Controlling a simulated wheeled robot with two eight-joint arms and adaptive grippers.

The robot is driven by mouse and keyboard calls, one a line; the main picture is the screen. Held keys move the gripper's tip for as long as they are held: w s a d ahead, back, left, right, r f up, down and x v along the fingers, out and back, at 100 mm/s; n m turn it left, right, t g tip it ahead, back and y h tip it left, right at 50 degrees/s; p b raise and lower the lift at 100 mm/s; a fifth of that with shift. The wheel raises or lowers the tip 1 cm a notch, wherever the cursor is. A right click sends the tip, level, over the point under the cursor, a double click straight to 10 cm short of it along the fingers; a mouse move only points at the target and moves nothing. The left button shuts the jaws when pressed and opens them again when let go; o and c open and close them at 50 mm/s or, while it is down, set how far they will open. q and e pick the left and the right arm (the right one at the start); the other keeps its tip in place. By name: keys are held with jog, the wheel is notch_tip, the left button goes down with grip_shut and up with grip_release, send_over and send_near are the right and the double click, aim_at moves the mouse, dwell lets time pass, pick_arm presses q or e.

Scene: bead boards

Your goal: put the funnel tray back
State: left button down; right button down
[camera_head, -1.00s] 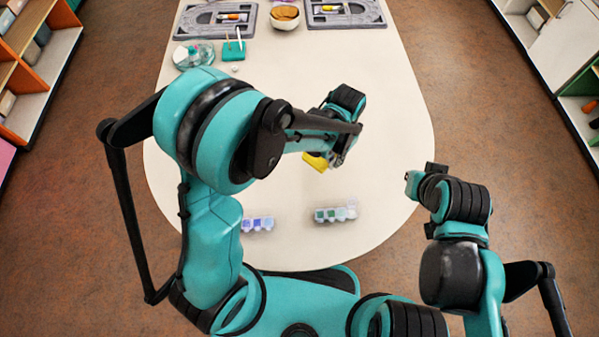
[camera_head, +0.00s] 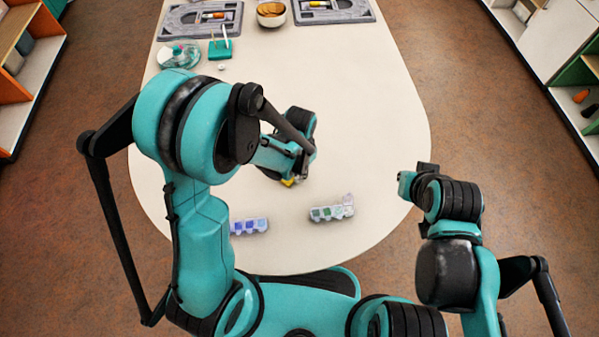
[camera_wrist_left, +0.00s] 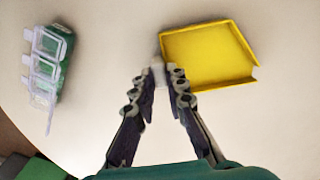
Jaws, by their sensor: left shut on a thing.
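The yellow funnel tray (camera_wrist_left: 208,55) is a shallow tray with low raised walls, seen in the left wrist view. My left gripper (camera_wrist_left: 159,76) is shut on it at its left edge, where a small pale piece shows between the fingertips. In the head view only a sliver of the funnel tray (camera_head: 291,182) shows under my left gripper (camera_head: 296,174), over the middle of the white table. Whether it touches the table I cannot tell. My right gripper (camera_head: 416,177) is beside the table's right edge, away from the tray; its fingers are unclear.
Two bead boxes, blue-purple (camera_head: 249,226) and green (camera_head: 331,212), lie on the near table. The green box shows in the wrist view (camera_wrist_left: 47,62). Grey boards (camera_head: 184,32) (camera_head: 350,15), a bowl (camera_head: 271,21), a teal holder (camera_head: 220,49) and a clear container (camera_head: 180,62) stand farther back.

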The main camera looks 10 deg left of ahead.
pick_arm(q)
jog(key=shift+f, duration=0.15)
jog(key=c, duration=1.5)
grip_release()
jog(key=shift+c, duration=0.2)
